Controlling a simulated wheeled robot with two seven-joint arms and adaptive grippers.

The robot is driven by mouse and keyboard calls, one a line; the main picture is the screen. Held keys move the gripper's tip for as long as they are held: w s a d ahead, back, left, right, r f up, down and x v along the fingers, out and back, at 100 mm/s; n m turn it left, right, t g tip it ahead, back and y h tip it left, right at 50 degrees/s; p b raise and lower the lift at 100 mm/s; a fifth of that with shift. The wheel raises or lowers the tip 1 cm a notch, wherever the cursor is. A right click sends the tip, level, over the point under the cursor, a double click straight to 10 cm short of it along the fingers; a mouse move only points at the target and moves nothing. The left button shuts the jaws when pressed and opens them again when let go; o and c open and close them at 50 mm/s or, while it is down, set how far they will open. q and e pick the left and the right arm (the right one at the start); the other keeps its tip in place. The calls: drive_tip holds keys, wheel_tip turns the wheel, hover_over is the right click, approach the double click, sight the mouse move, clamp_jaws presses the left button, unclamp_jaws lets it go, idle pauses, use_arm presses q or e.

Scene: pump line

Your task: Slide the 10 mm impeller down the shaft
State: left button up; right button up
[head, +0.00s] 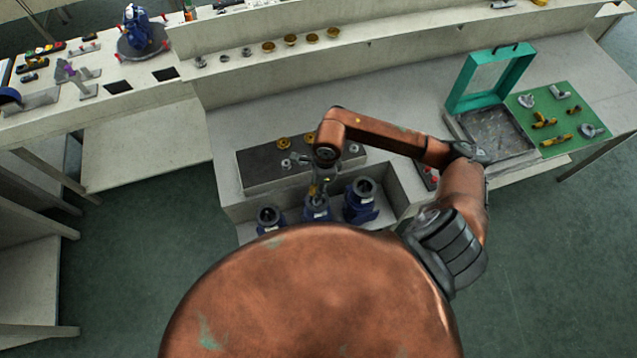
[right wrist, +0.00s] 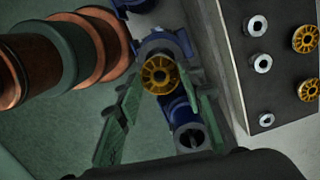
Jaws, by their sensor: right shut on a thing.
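My right gripper (head: 318,190) points down over the middle blue pump (head: 317,209). In the right wrist view, its two greenish fingers (right wrist: 160,80) close on a yellow spoked impeller (right wrist: 159,75). The impeller appears in front of a blue pump housing (right wrist: 181,44), with its hub facing the camera. The shaft is hidden behind the impeller and fingers, so I cannot tell whether the impeller is around it. My left gripper is in neither view.
Blue pumps stand on either side, a smaller one (head: 270,218) left and a larger one (head: 363,200) right. A dark block (head: 258,170) behind carries yellow and silver parts.

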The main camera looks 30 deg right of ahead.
drive_tip(key=shift+f+m, duration=0.2)
drive_tip(key=shift+m, duration=0.2)
drive_tip(key=shift+f+b, duration=0.7)
drive_tip(key=shift+f, duration=1)
drive_tip(key=shift+f, duration=0.15)
drive_tip(key=shift+f+b, duration=0.3)
drive_tip(key=shift+b, duration=0.35)
drive_tip(key=shift+f+b, duration=0.6)
drive_tip(key=shift+b, duration=0.05)
drive_tip(key=o, duration=1.3)
